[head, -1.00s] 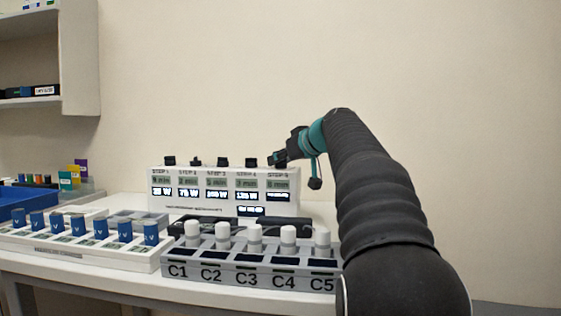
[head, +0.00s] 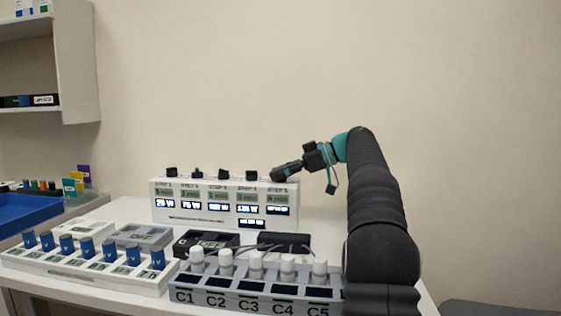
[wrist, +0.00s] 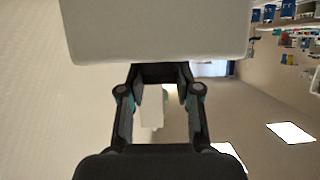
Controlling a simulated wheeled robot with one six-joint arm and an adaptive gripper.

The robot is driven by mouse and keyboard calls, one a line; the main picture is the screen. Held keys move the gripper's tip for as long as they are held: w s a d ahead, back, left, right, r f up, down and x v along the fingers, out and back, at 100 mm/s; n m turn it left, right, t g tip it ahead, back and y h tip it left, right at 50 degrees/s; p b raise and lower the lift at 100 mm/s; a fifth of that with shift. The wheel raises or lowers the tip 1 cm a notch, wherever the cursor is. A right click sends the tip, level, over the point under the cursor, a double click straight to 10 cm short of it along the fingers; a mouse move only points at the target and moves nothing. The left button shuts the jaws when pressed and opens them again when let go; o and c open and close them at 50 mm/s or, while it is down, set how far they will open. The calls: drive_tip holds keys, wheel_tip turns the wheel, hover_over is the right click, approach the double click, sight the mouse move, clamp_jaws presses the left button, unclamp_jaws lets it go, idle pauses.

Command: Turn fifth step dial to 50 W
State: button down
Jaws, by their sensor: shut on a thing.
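The white panel (head: 168,212) stands at the back of the table with black dials along its top edge, one per step column. The fourth dial (head: 252,175) is plain to see. My gripper (head: 281,174) comes in from the right and is shut on the fifth step dial, which it mostly hides in the head view. In the wrist view, my gripper (wrist: 160,76) has its fingertips at the edge of the pale panel (wrist: 155,32), with dark material between them. The fifth step's lower display (head: 278,211) is lit, but its value is too small to read.
In front of the panel are a grey rack (head: 215,297) marked C1 to C5 with white-capped items, a white rack (head: 62,272) with blue vials, and dark flat devices (head: 205,243). A blue tray (head: 30,212) is at the left.

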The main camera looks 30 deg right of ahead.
drive_tip(key=shift+f+n+g+p, duration=0.15)
drive_tip(key=shift+n+g+p, duration=0.25)
drive_tip(key=shift+g, duration=0.1)
drive_tip(key=c, duration=0.8)
unclamp_jaws()
drive_tip(key=shift+t+b, duration=0.3)
drive_tip(key=shift+b, duration=0.25)
